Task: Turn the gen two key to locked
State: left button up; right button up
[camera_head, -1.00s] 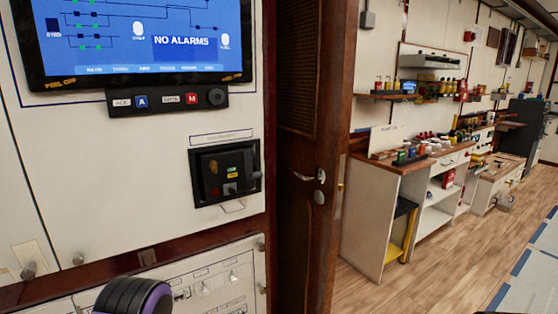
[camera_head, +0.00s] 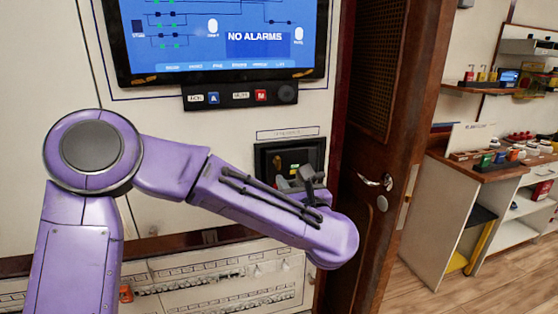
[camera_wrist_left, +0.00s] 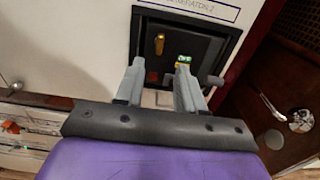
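The generator 2 panel, a black recessed box (camera_head: 262,158), is on the white wall below the screen. In the left wrist view (camera_wrist_left: 228,36) its label above ends in "2". A small gold piece (camera_wrist_left: 159,45), a green-lit indicator (camera_wrist_left: 184,59) and a red piece (camera_wrist_left: 152,76) show on its face; I cannot tell which is the key, nor its setting. A grey lever (camera_wrist_left: 215,80) sticks out at the right. My left gripper (camera_wrist_left: 160,66) is open, its grey fingers apart in front of the panel's lower part, with nothing clearly between them. It shows partly in the head view (camera_head: 295,178). My right gripper is not in view.
A screen reading "NO ALARMS" (camera_head: 255,40) hangs above, with a button strip (camera_head: 240,96) under it. A wooden door (camera_head: 375,140) with a handle stands right of the panel. A breaker board (camera_head: 215,280) lies below. A workbench (camera_head: 450,205) stands farther right.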

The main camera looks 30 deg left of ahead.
aim_at(279, 164)
pick_arm(q)
jog(key=p+x, duration=0.3)
jog(key=x, duration=0.7)
jog(key=shift+s+p, duration=0.1)
jog(key=shift+p, duration=0.2)
jog(key=shift+w+a+f, duration=0.1)
jog(key=shift+w+a, duration=0.05)
jog(key=shift+w, duration=0.1)
grip_shut()
